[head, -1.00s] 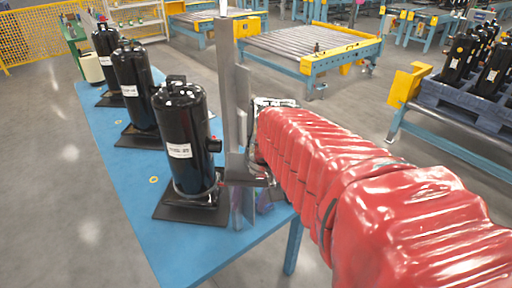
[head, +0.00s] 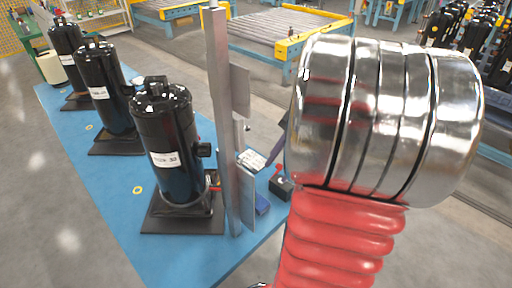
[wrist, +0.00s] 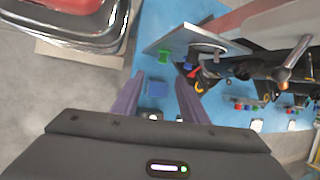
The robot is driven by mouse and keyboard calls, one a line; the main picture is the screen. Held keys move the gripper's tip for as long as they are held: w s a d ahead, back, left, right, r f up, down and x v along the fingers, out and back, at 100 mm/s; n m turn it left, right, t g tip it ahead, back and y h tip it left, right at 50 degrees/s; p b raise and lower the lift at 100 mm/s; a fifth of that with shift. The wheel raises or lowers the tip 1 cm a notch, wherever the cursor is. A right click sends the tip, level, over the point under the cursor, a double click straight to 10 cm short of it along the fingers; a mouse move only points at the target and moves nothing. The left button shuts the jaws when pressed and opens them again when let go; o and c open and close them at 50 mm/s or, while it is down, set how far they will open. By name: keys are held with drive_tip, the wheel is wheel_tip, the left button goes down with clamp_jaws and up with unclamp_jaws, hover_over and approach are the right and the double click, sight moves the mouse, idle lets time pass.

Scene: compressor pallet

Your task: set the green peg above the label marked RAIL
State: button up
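In the wrist view, my gripper (wrist: 160,78) has its two dark purple fingers apart over the blue table (wrist: 225,20), with nothing held between them. A blue block (wrist: 156,89) shows between the fingers, below them. A small green piece (wrist: 165,55) lies just beyond the fingertips, beside a grey plate; I cannot tell if it is the green peg. Several small coloured pieces (wrist: 240,106) lie farther right. No label can be read as RAIL. In the head view, one purple finger (head: 277,143) shows beside my arm; the rest of the gripper is hidden.
A tall grey metal post (head: 222,110) stands between the nearest black compressor (head: 165,130) and my arm. More black compressors line the blue table behind it. A roller conveyor (head: 275,38) stands behind.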

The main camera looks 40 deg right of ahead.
drive_tip(key=shift+w+d, duration=0.25)
drive_tip(key=shift+w, duration=0.1)
drive_tip(key=shift+f, duration=0.1)
drive_tip(key=x, duration=1.3)
drive_tip(key=shift+w+a+f, duration=0.15)
drive_tip(key=shift+a+f, duration=0.05)
drive_tip(key=shift+a, duration=0.1)
drive_tip(key=shift+c, duration=0.6)
clamp_jaws()
